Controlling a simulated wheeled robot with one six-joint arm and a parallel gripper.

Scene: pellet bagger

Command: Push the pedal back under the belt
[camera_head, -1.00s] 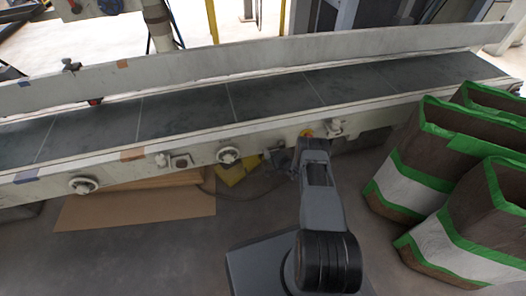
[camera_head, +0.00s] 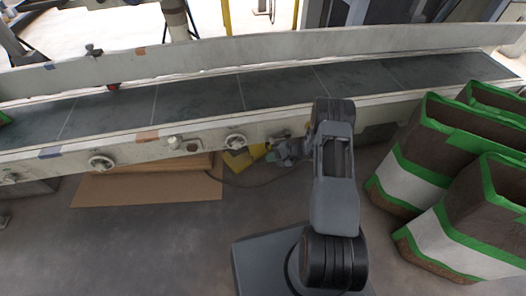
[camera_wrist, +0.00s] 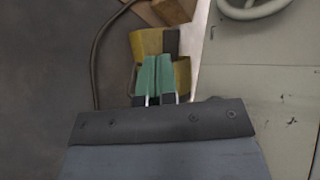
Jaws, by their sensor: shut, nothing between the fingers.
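The yellow pedal (camera_head: 237,161) lies on the floor at the foot of the conveyor belt (camera_head: 200,101), below its side frame. In the wrist view the pedal (camera_wrist: 152,42) has a yellow plate and a dark part on its right. My gripper (camera_head: 268,156) is low by the belt's side, just right of the pedal. In the wrist view my gripper's green fingers (camera_wrist: 157,62) are shut and empty, and their tips overlap the pedal's near part. I cannot tell whether they touch it. The fingers hide part of the pedal.
A dark cable (camera_wrist: 96,60) runs on the floor beside the pedal. A cardboard sheet (camera_head: 145,190) lies left of it. Large green-edged bags (camera_head: 415,170) stand close on the right. The floor at front left is clear.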

